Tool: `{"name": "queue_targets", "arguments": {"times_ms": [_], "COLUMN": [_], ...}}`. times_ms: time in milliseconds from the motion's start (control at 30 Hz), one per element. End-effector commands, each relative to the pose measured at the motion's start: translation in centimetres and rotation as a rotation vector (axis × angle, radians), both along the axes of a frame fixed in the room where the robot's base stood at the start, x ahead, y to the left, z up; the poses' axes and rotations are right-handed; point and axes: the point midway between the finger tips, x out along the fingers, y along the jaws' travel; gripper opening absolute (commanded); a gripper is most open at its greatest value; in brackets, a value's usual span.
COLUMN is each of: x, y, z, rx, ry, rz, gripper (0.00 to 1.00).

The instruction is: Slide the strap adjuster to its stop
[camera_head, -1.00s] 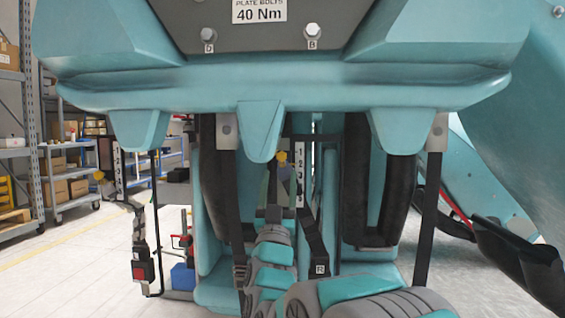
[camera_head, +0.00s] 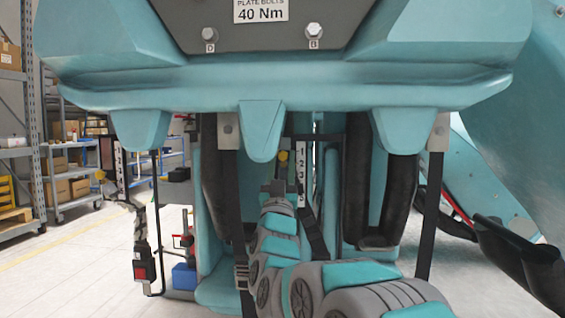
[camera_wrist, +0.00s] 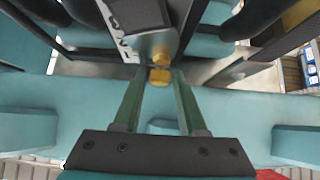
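A yellow knob (camera_wrist: 159,76) on a grey block (camera_wrist: 147,28) lies between my fingertips in the wrist view. It appears to be part of the strap adjuster, but I cannot be sure. In the head view the yellow knob (camera_head: 283,156) shows beside a white numbered strip (camera_head: 300,172), just below the central teal lug. My gripper (camera_wrist: 161,72) has two green fingers, apart, one on each side of the knob. Narrow gaps seem to show, and I cannot tell whether either finger touches. In the head view the fingers are mostly hidden behind the lug and my wrist.
Black straps (camera_head: 227,185) hang left and right of my arm, with a buckle (camera_head: 242,277) on the left one. Black padded restraints (camera_head: 375,230) stand close by. A teal beam (camera_head: 300,92) crosses above. Shelving (camera_head: 60,150) and open floor lie at left.

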Motion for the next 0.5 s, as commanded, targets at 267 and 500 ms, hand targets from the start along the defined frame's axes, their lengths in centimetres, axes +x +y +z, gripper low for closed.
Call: {"name": "queue_targets", "arguments": {"times_ms": [267, 500], "x": [-0.01, -0.01], "y": [0.01, 0.01], "z": [-0.01, -0.01], "rx": [0.0, 0.0], "ry": [0.0, 0.0], "rz": [0.0, 0.0], "gripper": [0.08, 0.0]}}
